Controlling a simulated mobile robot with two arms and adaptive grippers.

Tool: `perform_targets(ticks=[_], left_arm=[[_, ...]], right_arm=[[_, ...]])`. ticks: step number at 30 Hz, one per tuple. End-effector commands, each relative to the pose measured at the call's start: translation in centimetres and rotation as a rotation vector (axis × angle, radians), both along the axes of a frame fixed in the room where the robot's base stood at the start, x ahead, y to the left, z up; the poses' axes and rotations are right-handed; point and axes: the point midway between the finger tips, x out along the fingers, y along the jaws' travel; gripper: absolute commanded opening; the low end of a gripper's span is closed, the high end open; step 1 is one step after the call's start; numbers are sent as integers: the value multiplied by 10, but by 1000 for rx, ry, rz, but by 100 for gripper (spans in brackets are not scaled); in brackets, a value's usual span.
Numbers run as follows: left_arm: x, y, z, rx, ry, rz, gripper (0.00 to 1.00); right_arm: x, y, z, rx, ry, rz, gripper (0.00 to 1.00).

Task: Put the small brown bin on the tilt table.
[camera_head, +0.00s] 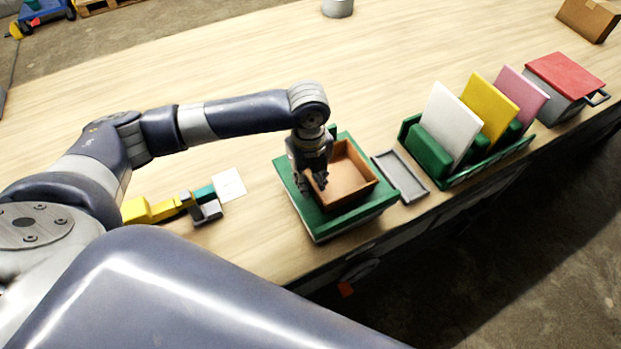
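The small brown bin (351,172) is an open, empty-looking box. It sits on the green top of the tilt table (325,224), a square platform near the front edge of the workbench. My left gripper (311,184) points down at the bin's left wall, with one finger on the inner side and one on the outer side. Its fingertips look apart, though the wall between them is partly hidden. The gripper hides the bin's left corner. My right gripper is out of view.
A grey shallow tray (400,176) lies just right of the tilt table. Beyond it stand a green rack (480,168) with white, yellow and pink panels and a red-topped box (565,75). A yellow-and-grey tool (165,208) and white card (229,185) lie left.

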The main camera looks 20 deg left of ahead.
Motion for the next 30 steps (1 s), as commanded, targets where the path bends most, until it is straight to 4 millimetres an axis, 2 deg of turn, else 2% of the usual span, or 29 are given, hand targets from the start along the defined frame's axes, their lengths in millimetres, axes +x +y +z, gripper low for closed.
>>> perform_targets(ticks=[5,12,18,24,30], left_arm=[[1,0,21,-2,-5,0,25],[1,1,73,-1,-7,-1,25],[0,1,107,0,-4,0,25],[-1,2,121,-1,-1,1,25],[-2,1,122,-1,0,1,25]], right_arm=[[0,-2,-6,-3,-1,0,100],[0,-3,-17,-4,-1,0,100],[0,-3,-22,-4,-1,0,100],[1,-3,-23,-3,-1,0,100],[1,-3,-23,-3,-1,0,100]])
